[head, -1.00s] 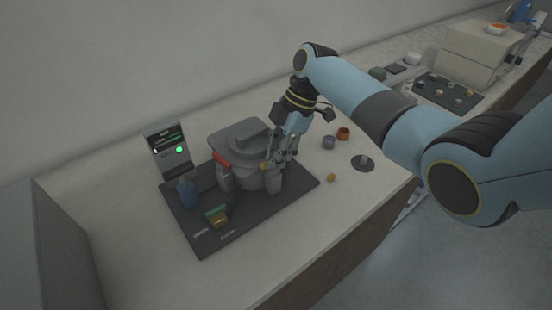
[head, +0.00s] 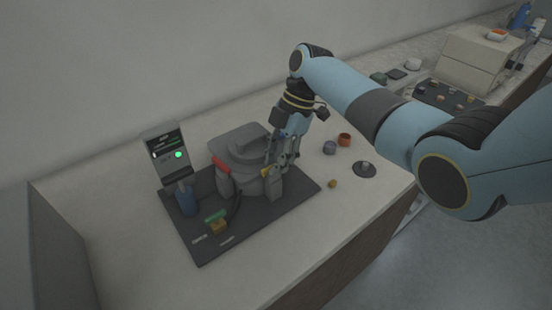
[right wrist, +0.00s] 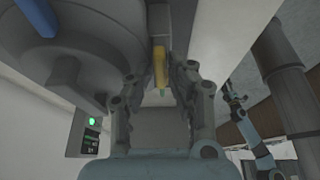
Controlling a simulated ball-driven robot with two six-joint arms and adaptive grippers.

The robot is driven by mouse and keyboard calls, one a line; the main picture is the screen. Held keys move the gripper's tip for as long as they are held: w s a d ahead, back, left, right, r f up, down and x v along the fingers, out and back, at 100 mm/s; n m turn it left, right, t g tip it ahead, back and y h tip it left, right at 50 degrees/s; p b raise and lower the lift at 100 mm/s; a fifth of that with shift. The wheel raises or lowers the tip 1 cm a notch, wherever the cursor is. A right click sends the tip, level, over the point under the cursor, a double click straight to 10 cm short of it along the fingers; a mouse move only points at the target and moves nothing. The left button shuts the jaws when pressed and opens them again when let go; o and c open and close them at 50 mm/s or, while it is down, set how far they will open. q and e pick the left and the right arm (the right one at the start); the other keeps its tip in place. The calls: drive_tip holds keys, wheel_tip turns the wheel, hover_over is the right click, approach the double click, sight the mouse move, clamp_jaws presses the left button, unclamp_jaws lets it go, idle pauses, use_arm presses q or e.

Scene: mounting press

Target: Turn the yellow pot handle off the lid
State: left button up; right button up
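The grey press pot with its lid (head: 238,143) stands on a dark base plate (head: 225,240) in the head view. The yellow pot handle (head: 266,171) is at the pot's near right side, and also shows in the right wrist view (right wrist: 160,68). My right gripper (head: 281,160) is at that handle, coming from above. In the right wrist view its fingers (right wrist: 158,80) are apart, with the yellow handle between them; contact is not clear. A blue arm with a small gripper (right wrist: 234,98), apparently my left, shows at the right there, too small to read.
A red handle (head: 223,164) is on the pot's left side. A display with a green light (head: 168,155), a blue bottle (head: 186,199) and a green-and-yellow part (head: 217,221) stand left of the pot. Small cups and a dark disc (head: 364,170) lie to the right.

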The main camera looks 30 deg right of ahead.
drive_tip(key=shift+o, duration=1.1)
drive_tip(key=shift+r, duration=0.2)
drive_tip(key=v, duration=1.1)
drive_tip(key=shift+d+r, duration=0.2)
drive_tip(key=shift+r, duration=0.05)
